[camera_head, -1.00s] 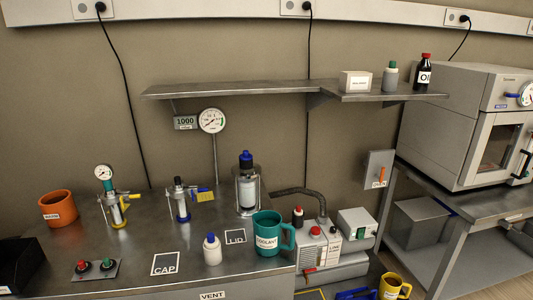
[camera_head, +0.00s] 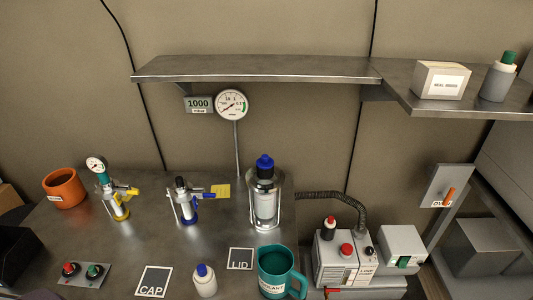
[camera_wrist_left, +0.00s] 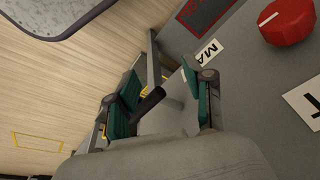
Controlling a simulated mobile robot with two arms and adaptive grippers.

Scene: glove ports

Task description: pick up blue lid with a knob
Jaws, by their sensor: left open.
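The blue lid with a knob (camera_head: 264,163) sits on top of a clear upright vessel (camera_head: 265,204) in a metal frame on the bench, right of the middle in the head view. It is not seen in the left wrist view. My left gripper (camera_wrist_left: 163,78) shows only in the wrist view, with its two green-padded fingers apart. It is away from the lid, above a wooden floor and a grey surface. A dark rod (camera_wrist_left: 148,105) shows between the fingers; I cannot tell what it belongs to. My right gripper is in neither view.
A teal mug (camera_head: 275,277), a white bottle (camera_head: 204,281) and the LID-marked square (camera_head: 240,259) are in front of the vessel. A pressure gauge (camera_head: 232,104) stands behind to the left. A shelf (camera_head: 255,69) overhangs the bench. A red knob (camera_wrist_left: 287,20) shows in the wrist view.

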